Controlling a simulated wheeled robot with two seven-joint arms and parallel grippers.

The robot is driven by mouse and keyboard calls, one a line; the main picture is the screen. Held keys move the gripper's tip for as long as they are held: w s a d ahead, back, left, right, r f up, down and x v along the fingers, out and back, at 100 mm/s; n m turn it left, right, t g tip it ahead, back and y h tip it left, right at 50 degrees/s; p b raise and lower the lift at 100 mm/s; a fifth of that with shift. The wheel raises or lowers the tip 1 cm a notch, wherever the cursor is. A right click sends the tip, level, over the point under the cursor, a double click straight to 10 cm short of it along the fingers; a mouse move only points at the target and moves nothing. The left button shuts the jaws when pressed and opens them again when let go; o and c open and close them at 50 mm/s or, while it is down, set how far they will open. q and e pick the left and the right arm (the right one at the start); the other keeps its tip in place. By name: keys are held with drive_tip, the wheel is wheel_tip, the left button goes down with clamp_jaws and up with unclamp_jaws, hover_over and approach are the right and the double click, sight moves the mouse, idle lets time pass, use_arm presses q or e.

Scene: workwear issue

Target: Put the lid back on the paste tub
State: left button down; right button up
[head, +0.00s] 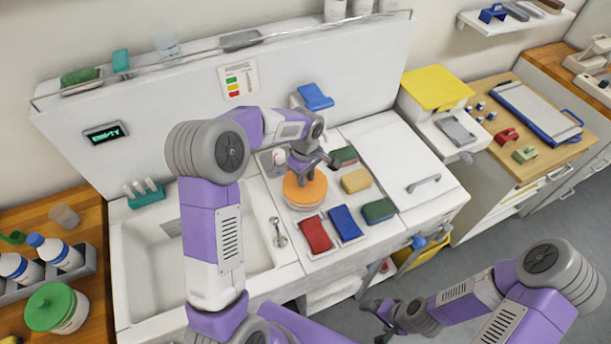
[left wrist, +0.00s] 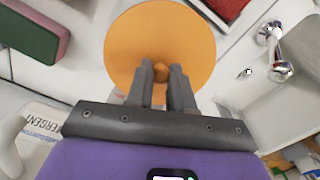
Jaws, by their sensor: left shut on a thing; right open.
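The round orange lid (head: 301,190) is at or just above the top of the pale paste tub (head: 306,207), on the white worktop right of the sink. Whether it is seated or slightly raised cannot be told. My left gripper (head: 303,178) points down over it. In the left wrist view, its fingers (left wrist: 161,78) are shut on the small knob in the middle of the lid (left wrist: 190,38), and the lid hides most of what is below. My right gripper (head: 376,312) is open and empty, low in front of the counter.
Red (head: 316,234), blue (head: 346,222) and green (head: 379,210) pads lie close right of the tub, with a yellow one (head: 356,180) behind. The sink (head: 160,265) and its tap (head: 279,232) are left. A green-lidded tub (head: 55,308) stands far left.

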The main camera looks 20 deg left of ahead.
idle(0.4)
use_arm(q)
drive_tip(key=shift+c, duration=2.2)
unclamp_jaws()
drive_tip(key=shift+r, duration=0.1)
drive_tip(key=shift+r+p, duration=2.35)
drive_tip(key=shift+r, duration=1.05)
drive_tip(key=shift+c, duration=0.2)
clamp_jaws()
drive_tip(key=shift+f, duration=0.2)
